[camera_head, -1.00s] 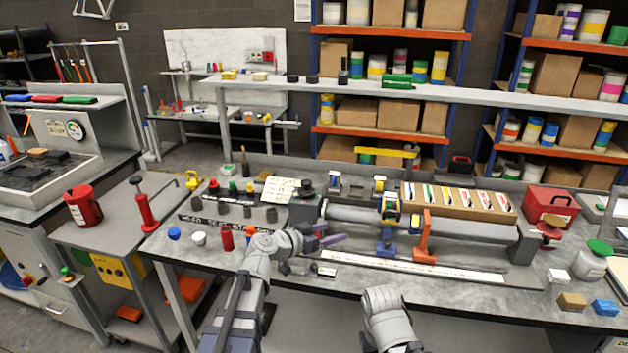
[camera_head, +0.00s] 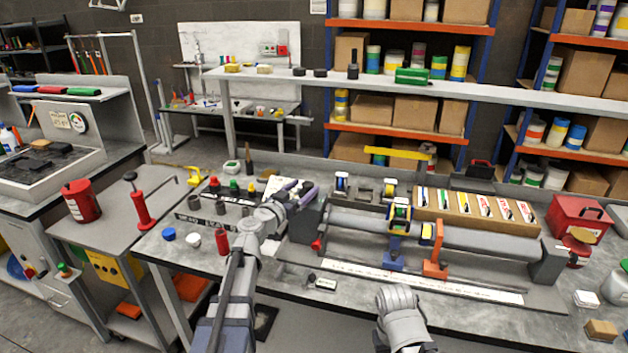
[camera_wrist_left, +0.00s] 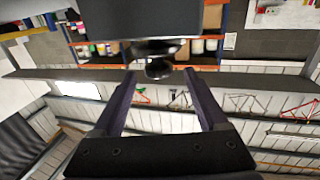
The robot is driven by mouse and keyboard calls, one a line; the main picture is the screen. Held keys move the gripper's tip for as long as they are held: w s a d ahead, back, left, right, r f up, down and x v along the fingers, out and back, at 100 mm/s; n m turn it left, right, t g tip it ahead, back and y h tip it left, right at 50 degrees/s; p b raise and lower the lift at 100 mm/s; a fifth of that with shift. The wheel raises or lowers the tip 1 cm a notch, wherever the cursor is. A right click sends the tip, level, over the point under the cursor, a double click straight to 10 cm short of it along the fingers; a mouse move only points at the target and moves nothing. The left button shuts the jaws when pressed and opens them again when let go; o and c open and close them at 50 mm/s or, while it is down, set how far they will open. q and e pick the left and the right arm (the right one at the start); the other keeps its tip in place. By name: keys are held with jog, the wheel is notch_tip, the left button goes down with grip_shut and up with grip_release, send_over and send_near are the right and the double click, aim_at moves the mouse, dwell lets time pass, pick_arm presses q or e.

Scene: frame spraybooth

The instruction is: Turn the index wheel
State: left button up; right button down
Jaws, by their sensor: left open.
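The index wheel's headstock is a dark grey block (camera_head: 306,222) at the left end of the long grey tube (camera_head: 470,243) on the bench. My left gripper (camera_head: 300,189) is at the top of this block and covers the dark knob there in the head view. In the left wrist view, a dark rounded knob (camera_wrist_left: 158,68) sits between the tips of my open left gripper (camera_wrist_left: 160,78), under a dark block (camera_wrist_left: 160,18). I cannot tell whether the fingers touch it.
Blue and orange supports (camera_head: 435,262) stand along the tube. A box of coloured strips (camera_head: 475,208) lies behind it. A red cylinder (camera_head: 222,242) and small caps stand left of my left arm. A white-marked rail (camera_head: 420,280) runs along the front.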

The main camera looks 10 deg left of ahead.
pick_arm(q)
jog(key=x, duration=0.6)
jog(key=shift+w, duration=0.2)
jog(key=shift+s, duration=0.1)
jog(key=shift+d, duration=0.1)
grip_shut()
